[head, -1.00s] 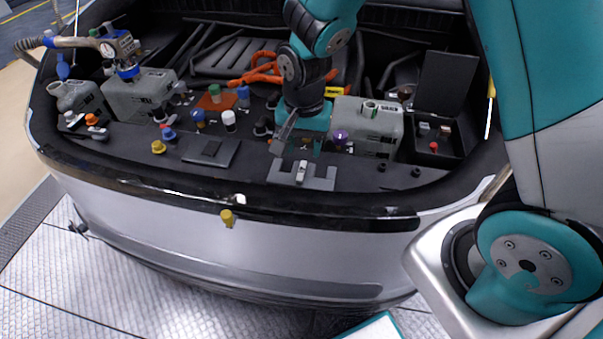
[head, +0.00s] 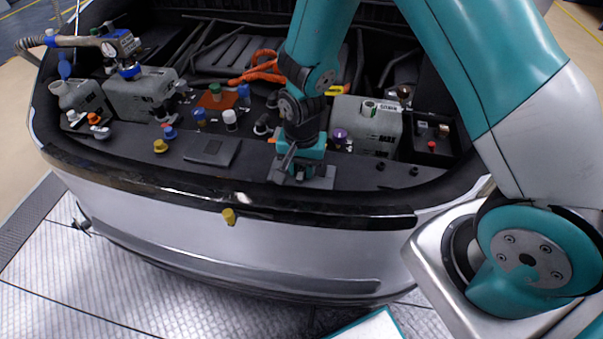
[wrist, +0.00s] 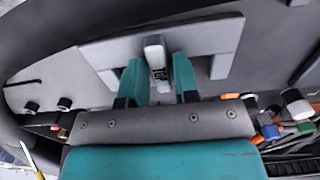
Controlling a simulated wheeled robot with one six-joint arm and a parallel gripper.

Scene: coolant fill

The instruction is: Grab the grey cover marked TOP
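The grey cover (head: 322,184) lies flat on the dark front panel below my arm in the head view. In the wrist view it is a wide light grey plate (wrist: 210,38) with notches in its near edge and a raised handle (wrist: 155,55) in the middle. I cannot read any TOP marking. My gripper (head: 292,172) is low over the cover and hides much of it. In the wrist view the gripper's teal fingers (wrist: 159,72) are apart, one on each side of the handle's near end. I cannot tell whether they touch it.
A dark square plate (head: 212,151) lies left of my gripper. Several coloured caps, including a yellow one (head: 161,146), are on the left. Orange cables (head: 262,70) run behind.

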